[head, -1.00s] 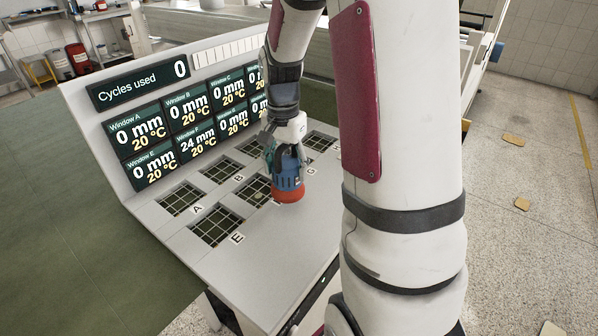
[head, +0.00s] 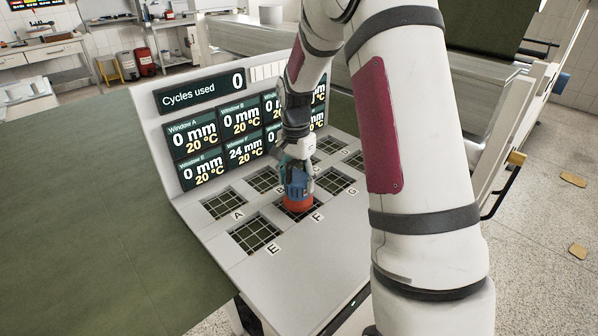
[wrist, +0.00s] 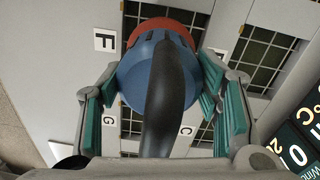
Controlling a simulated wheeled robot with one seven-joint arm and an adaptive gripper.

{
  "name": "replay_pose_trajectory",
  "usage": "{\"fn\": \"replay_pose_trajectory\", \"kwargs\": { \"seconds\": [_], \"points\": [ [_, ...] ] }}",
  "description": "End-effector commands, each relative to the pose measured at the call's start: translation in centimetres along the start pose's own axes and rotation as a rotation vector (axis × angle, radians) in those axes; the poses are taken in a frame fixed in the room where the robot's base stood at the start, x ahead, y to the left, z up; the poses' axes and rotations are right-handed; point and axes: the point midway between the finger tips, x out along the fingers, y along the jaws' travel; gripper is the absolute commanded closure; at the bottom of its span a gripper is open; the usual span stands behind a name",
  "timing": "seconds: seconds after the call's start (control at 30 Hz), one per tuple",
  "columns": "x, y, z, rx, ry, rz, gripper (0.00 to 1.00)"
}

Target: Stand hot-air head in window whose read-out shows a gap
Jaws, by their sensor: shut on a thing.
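The hot-air head (head: 298,189), blue with an orange-red base and a dark handle, is upright at window F (head: 283,206). My gripper (head: 297,160) is shut on it from above. In the wrist view the hot-air head (wrist: 150,75) lies between the fingers, which grip its sides. The window F read-out (head: 245,152) shows 24 mm and 20 °C. The read-outs of windows A, B and E show 0 mm; some others are partly hidden by my arm. I cannot tell whether the base touches the grid.
Window E (head: 255,234) is at the near left and window A (head: 222,204) behind it. Window G (head: 335,181) is to the right. The cycles display (head: 200,92) reads 0. My arm covers the panel's right side.

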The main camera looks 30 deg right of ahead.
Motion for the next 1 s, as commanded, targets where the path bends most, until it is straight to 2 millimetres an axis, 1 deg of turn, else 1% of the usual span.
{"fn": "replay_pose_trajectory", "kwargs": {
  "seconds": [0.1, 0.47, 0.5, 0.53, 0.57, 0.87, 1.0],
  "points": [
    [0.54, -0.07, -0.05, 0.000, 0.002, -0.004, 1.00],
    [0.88, -0.11, -0.03, -0.001, 0.002, -0.003, 1.00],
    [0.95, -0.03, 0.02, -0.001, 0.000, -0.001, 0.33],
    [0.94, -0.02, 0.03, -0.001, 0.000, -0.001, 0.26],
    [0.94, -0.02, 0.03, -0.001, 0.000, -0.001, 0.22],
    [0.89, -0.02, 0.02, -0.001, 0.000, -0.001, 0.22],
    [0.08, -0.09, -0.03, -0.001, 0.003, -0.003, 0.22]
  ]
}}
